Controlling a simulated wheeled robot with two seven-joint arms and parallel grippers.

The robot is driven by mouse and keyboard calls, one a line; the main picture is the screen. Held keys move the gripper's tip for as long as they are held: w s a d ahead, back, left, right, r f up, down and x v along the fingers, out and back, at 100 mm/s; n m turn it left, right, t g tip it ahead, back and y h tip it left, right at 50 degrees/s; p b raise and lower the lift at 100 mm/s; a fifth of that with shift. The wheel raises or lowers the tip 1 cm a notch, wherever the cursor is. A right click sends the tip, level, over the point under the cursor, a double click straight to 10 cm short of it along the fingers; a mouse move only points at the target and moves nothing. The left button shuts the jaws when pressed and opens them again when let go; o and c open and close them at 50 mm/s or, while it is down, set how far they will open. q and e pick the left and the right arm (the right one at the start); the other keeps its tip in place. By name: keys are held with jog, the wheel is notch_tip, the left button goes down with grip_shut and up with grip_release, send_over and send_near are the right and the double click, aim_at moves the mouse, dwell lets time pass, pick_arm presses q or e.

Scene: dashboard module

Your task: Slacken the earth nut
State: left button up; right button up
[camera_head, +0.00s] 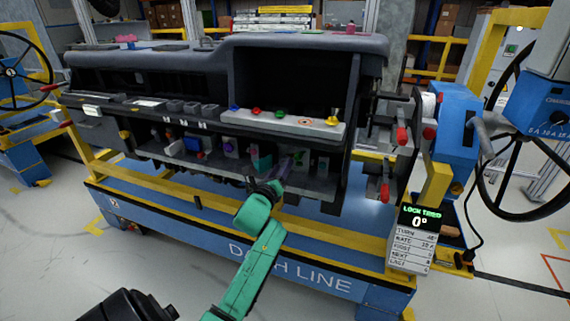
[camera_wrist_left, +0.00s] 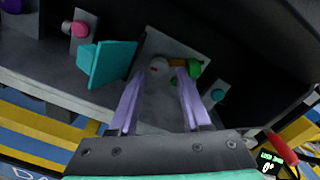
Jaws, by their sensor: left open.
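My left gripper (camera_head: 284,168), with lilac fingers on a green arm, reaches into the lower bay of the dark dashboard module (camera_head: 215,75). In the left wrist view the gripper (camera_wrist_left: 161,76) is open, its fingers pointing at a pale plate (camera_wrist_left: 160,45). A small pale round part with red on it (camera_wrist_left: 158,65) shows between the fingertips, apparently with nothing gripped. A green round part (camera_wrist_left: 195,68), beside an orange piece (camera_wrist_left: 178,62), lies close by the right fingertip. Which of these is the earth nut, I cannot tell.
A teal block (camera_wrist_left: 108,62) stands close left of the fingers. A teal knob (camera_wrist_left: 217,95) is at right, a pink knob (camera_wrist_left: 79,29) at far left. The bay's roof overhangs. A display (camera_head: 418,218) reading 0° and a black wheel (camera_head: 515,130) stand right of the module.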

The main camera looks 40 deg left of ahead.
aim_at(286, 159)
pick_arm(q)
jog(key=x, duration=0.3)
jog(key=shift+s, duration=0.1)
grip_shut()
